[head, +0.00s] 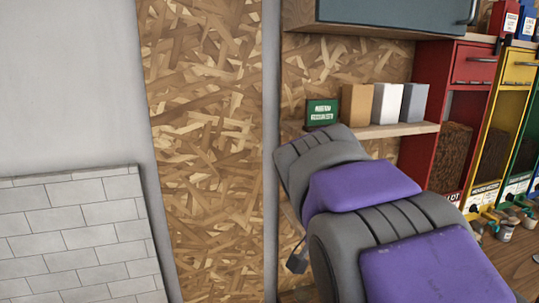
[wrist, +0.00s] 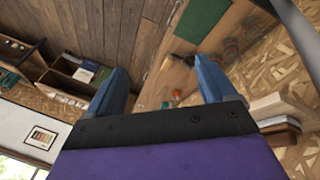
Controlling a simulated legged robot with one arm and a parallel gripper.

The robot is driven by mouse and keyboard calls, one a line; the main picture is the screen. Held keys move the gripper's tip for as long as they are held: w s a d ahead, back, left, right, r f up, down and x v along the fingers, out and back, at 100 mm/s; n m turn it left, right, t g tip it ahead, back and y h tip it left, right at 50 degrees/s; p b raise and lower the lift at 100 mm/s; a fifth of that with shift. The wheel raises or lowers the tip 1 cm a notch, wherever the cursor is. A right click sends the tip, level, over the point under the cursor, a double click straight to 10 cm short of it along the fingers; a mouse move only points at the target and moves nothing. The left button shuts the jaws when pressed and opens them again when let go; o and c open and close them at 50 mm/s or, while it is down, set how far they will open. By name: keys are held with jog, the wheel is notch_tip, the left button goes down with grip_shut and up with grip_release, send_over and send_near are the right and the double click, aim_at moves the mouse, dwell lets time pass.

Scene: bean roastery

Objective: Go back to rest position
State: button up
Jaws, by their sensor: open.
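My gripper (wrist: 158,84) shows in the wrist view with its two blue fingers spread apart and nothing between them. The wrist view is tilted, with a wooden surface and a counter with small items beyond the fingers. In the head view my purple and grey arm reaches from the lower right up toward the wall shelf. My gripper's fingers are not visible in the head view.
A wooden wall shelf (head: 392,130) holds a green sign (head: 322,112) and several boxes, close behind my arm. A red bean dispenser (head: 436,110) and a yellow one (head: 500,120) stand at the right. A grey cabinet (head: 395,14) hangs above. White tiles (head: 80,235) line the left wall.

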jog(key=s+f+n+g+y+b, duration=0.1)
jog(key=s+f+n+y+b, duration=0.1)
jog(key=s+f, duration=0.8)
jog(key=s+f+n+y+b, duration=0.2)
jog(key=s+f+n+b, duration=0.2)
jog(key=s+f, duration=0.7)
jog(key=s+n, duration=0.2)
jog(key=s, duration=0.2)
jog(key=shift+s+a+f+g, duration=0.25)
jog(key=shift+s+g, duration=0.15)
